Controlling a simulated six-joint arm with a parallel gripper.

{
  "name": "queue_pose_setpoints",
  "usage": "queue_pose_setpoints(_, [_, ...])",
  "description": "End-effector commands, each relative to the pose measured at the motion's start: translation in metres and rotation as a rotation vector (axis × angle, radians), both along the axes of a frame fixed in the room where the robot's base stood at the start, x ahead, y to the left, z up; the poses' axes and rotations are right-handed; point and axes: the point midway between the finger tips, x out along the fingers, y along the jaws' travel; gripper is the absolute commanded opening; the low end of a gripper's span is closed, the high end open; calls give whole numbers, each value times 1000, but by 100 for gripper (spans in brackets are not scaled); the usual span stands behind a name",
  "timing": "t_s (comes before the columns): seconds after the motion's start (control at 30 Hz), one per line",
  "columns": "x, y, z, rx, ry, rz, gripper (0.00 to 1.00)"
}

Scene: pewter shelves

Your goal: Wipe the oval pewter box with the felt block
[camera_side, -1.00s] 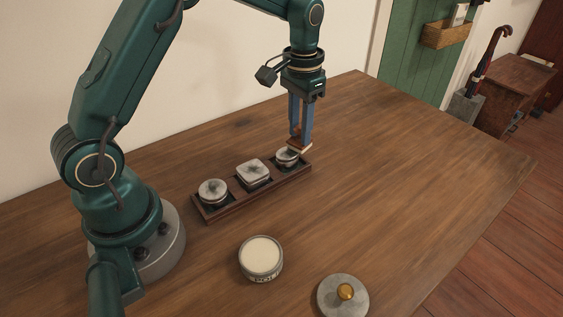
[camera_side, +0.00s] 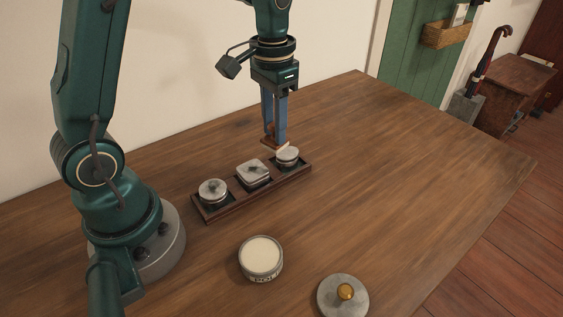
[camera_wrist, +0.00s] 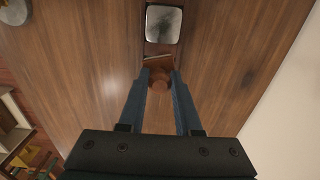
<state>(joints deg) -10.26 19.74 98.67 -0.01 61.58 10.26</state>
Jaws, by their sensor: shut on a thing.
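The dark wooden tray (camera_side: 233,207) holds three pewter boxes in a row. The box at its right end (camera_side: 289,158) has a rounded outline and looks like the oval one; its visible top is mostly pale. My gripper (camera_side: 274,139) is shut on the felt block (camera_side: 284,147), a brown wooden piece with a pale underside. The block is at the back-left edge of this box; I cannot tell whether it touches. In the wrist view the block (camera_wrist: 158,62) and its round knob (camera_wrist: 159,80) are between my fingertips (camera_wrist: 159,76), and the oval box is hidden.
A square box (camera_side: 252,173) with a dark patch sits mid-tray, and a rounded, dark-marked box (camera_side: 212,190) sits at the left end. An open tin of pale paste (camera_side: 261,258) and a grey lid with a brass knob (camera_side: 342,297) stand in front. The table's right side is clear.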

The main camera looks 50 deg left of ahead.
Motion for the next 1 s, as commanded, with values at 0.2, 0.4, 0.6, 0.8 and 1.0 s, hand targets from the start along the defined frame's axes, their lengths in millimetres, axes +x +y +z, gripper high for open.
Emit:
queue_pose_setpoints(0.2, [1,0,21,1,-4,0,0])
queue_pose_setpoints(0.4, [1,0,39,1,-4,0,0])
queue_pose_setpoints(0.6, [0,0,49,0,-2,0,0])
queue_pose_setpoints(0.8, [0,0,50,0,-1,0,0])
queue_pose_setpoints(1.0, [0,0,50,0,-1,0,0])
